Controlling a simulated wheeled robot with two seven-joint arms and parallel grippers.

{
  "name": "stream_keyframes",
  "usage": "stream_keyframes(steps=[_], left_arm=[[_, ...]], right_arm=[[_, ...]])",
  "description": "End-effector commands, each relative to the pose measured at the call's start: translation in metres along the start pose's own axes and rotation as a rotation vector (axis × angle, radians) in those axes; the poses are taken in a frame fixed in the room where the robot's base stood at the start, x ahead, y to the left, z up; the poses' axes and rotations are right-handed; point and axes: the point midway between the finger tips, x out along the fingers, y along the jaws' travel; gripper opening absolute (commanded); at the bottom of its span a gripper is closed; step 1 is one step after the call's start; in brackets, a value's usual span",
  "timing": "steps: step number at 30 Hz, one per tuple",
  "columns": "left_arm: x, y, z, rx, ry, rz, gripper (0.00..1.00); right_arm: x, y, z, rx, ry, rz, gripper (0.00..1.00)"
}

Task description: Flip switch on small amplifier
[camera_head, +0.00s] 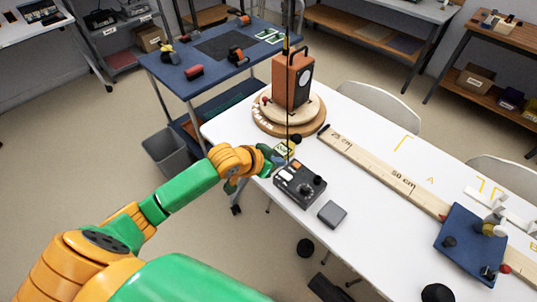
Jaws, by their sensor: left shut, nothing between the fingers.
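The small amplifier (310,194) is a dark box with knobs and small light and orange parts on its top. It lies on the white table near its left front edge. My left arm comes in from the left, and its gripper (281,163) is at the amplifier's far left corner. The gripper is shut and holds nothing. Whether its tips touch the amplifier or are just above it, I cannot tell. The switch is too small to make out clearly. My right gripper is not in view.
A brown speaker (285,82) stands on a round wooden turntable (312,122) behind the amplifier. A grey block (332,214) lies right of the amplifier. A long wooden ruler board (370,165) and a blue plate (458,262) are further right. A thin dark vertical rod rises near the gripper.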

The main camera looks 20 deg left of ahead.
Motion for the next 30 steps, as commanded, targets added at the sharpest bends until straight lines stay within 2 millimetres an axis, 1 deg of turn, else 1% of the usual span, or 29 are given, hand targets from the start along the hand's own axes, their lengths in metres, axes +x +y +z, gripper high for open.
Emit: stream_keyframes(steps=[1,4,5,6,7,12,15,18,22,30], left_arm=[[-0.014,-0.001,-0.015,0.0,0.0,-0.001,0.0],[-0.03,-0.003,-0.034,-0.002,0.0,-0.002,0.0],[-0.032,-0.004,-0.033,-0.001,0.0,-0.002,0.0],[-0.037,-0.006,-0.025,0.001,0.0,-0.003,0.0],[-0.044,-0.006,-0.024,0.003,0.0,-0.002,0.0],[-0.083,-0.01,-0.022,0.003,-0.001,-0.004,0.0],[-0.101,-0.011,-0.022,0.003,-0.002,-0.003,0.0],[-0.112,-0.013,-0.022,0.0,-0.001,-0.003,0.0],[-0.119,-0.012,-0.023,-0.001,-0.002,-0.001,0.0],[-0.12,-0.012,-0.023,-0.002,-0.001,-0.001,0.0]], right_arm=[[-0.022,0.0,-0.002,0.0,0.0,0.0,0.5],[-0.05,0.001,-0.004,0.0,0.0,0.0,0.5],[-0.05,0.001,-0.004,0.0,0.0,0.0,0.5],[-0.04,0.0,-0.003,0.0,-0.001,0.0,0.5],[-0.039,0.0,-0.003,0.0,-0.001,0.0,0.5],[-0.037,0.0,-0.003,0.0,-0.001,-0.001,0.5],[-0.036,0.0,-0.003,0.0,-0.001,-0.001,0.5],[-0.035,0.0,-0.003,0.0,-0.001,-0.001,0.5],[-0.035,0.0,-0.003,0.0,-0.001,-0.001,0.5],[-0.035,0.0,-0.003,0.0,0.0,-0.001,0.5]])
